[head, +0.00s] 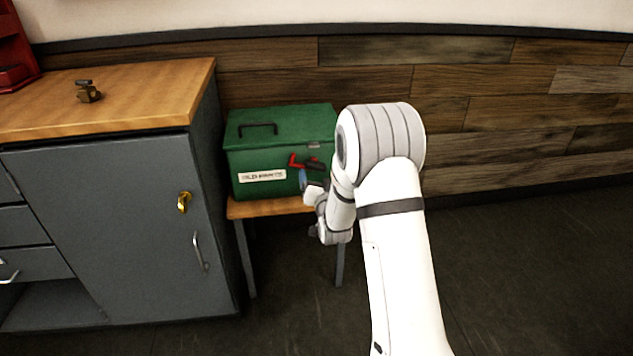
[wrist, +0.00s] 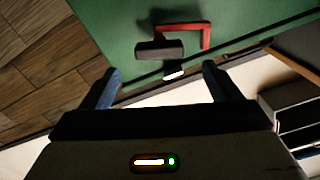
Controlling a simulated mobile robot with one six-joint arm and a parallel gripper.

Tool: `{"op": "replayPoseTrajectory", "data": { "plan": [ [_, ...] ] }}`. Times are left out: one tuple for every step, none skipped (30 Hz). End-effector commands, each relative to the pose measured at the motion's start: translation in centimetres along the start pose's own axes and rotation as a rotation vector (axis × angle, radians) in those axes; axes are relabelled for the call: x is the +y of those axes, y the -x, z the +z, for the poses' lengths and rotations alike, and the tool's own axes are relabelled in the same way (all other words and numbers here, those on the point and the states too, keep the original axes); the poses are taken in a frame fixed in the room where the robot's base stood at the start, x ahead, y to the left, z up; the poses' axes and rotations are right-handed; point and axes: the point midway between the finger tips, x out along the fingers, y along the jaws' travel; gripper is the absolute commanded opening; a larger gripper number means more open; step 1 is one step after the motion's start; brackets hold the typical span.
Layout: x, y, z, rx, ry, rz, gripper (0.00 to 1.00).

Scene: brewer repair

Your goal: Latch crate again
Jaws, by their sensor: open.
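The green crate (head: 262,155) stands on a small wooden stand with its lid down. It has a black lid handle (head: 258,129) and a white label (head: 262,176) on the front. A red latch (head: 296,161) with a dark grip is on the crate's front, to the right of the label. In the wrist view the red latch (wrist: 208,38) and its dark grip (wrist: 160,50) lie just beyond my fingertips. My gripper (wrist: 158,82) is open and empty, close in front of the latch and apart from it. In the head view my arm hides the crate's right end.
The wooden stand (head: 240,209) sits beside a grey cabinet (head: 110,215) with a wooden top. A small brown object (head: 88,92) rests on that top. A yellow item (head: 184,202) is on the cabinet's door. The floor at right is clear.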

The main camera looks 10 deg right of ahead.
Motion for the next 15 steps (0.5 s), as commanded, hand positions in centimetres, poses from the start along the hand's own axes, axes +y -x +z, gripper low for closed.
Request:
{"op": "replayPoseTrajectory", "data": {
  "plan": [
    [0.2,-0.3,0.7,0.014,-0.004,-0.005,0.84],
    [0.2,-0.5,0.7,0.02,-0.005,-0.007,0.84],
    [0.2,-0.7,0.7,0.025,-0.006,-0.009,0.84],
    [0.2,-1.0,0.7,0.027,-0.007,-0.01,0.84],
    [0.2,-1.4,0.7,0.029,-0.007,-0.01,0.84],
    [0.2,-1.9,0.7,0.028,-0.007,-0.01,0.84],
    [0.2,-2.4,0.6,0.028,-0.007,-0.01,0.84],
    [0.2,-2.9,0.6,0.029,-0.007,-0.01,0.84],
    [0.2,-3.6,0.6,0.028,-0.006,-0.01,0.84],
    [0.2,-4.1,0.6,0.028,-0.006,-0.01,0.84],
    [0.2,-4.6,0.6,0.028,-0.006,-0.01,0.84],
    [0.2,-5.2,0.6,0.027,-0.006,-0.01,0.84],
    [0.1,-5.7,0.6,0.027,-0.006,-0.01,0.84],
    [0.1,-6.1,0.6,0.026,-0.006,-0.009,0.84],
    [0.1,-6.6,0.5,0.027,-0.006,-0.01,0.84]
  ]
}}
